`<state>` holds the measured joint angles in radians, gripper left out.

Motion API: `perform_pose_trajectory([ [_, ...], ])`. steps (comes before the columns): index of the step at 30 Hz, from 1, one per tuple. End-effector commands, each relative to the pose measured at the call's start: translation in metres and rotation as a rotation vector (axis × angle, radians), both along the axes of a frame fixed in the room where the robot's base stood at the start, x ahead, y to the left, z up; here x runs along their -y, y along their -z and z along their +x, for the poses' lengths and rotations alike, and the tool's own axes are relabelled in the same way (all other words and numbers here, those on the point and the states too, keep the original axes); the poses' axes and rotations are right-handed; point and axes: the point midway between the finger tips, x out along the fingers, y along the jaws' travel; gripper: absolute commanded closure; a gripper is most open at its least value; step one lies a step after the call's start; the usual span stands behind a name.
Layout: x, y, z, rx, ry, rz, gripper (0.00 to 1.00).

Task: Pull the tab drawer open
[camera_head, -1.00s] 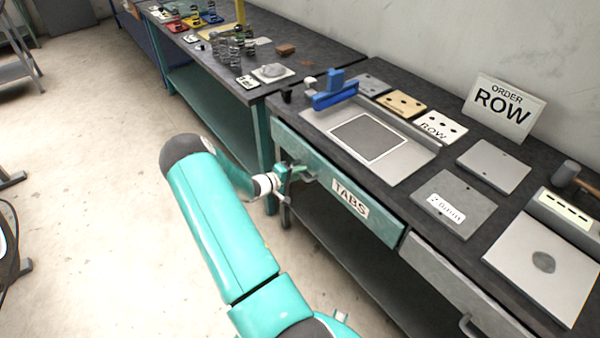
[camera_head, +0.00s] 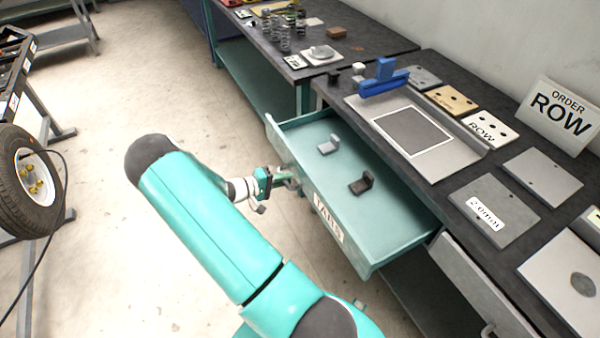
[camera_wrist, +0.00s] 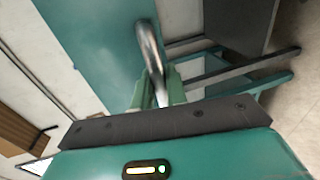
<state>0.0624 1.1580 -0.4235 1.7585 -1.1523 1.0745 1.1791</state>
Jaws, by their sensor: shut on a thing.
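The teal tab drawer (camera_head: 372,222) is pulled out from the bench, with a "TABS" label (camera_head: 328,218) on its front. Inside it lie a light grey L-shaped tab (camera_head: 328,145) and a dark L-shaped tab (camera_head: 361,183), apart from each other. My gripper (camera_head: 283,180) is at the drawer front, left of the label, shut on the drawer handle. In the wrist view the metal bar handle (camera_wrist: 150,50) runs down between the fingers of my gripper (camera_wrist: 160,98). The fingertips are partly hidden there.
The dark bench top (camera_head: 440,190) behind the drawer holds a grey plate fixture with a blue clamp (camera_head: 384,78), several flat plates and an "ORDER ROW" sign (camera_head: 559,110). A second drawer (camera_head: 480,285) is at right. A wheel (camera_head: 25,180) stands at left; open floor lies between.

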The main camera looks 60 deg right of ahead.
Motion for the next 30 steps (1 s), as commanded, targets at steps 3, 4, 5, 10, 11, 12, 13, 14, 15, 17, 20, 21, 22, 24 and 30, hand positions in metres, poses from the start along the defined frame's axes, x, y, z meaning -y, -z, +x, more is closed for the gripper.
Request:
perform_pose_trajectory([
  [3, -0.013, 0.000, 0.006, -0.001, 0.000, -0.002, 1.00],
  [4, -0.015, 0.000, 0.007, 0.000, 0.001, -0.002, 1.00],
  [5, -0.017, 0.000, 0.008, 0.000, 0.001, -0.001, 1.00],
  [10, -0.023, 0.000, 0.011, -0.001, 0.002, -0.002, 1.00],
  [11, -0.024, 0.000, 0.011, -0.001, 0.002, -0.002, 1.00],
  [12, -0.024, 0.000, 0.011, -0.001, 0.002, -0.002, 1.00],
  [13, -0.024, 0.000, 0.011, -0.001, 0.002, -0.002, 1.00],
  [14, -0.024, 0.000, 0.011, -0.001, 0.002, -0.002, 1.00],
  [15, -0.024, 0.000, 0.011, -0.001, 0.002, -0.002, 1.00],
  [17, -0.024, 0.000, 0.011, -0.001, 0.002, -0.002, 1.00],
  [20, -0.024, 0.000, 0.011, -0.001, 0.002, -0.002, 1.00],
  [21, -0.024, 0.000, 0.011, -0.001, 0.002, -0.002, 0.80],
  [22, -0.024, 0.000, 0.011, -0.001, 0.002, -0.002, 0.74],
  [24, -0.024, 0.000, 0.012, -0.001, 0.002, -0.002, 0.67],
  [30, -0.024, 0.000, 0.012, -0.001, 0.001, -0.001, 0.67],
])
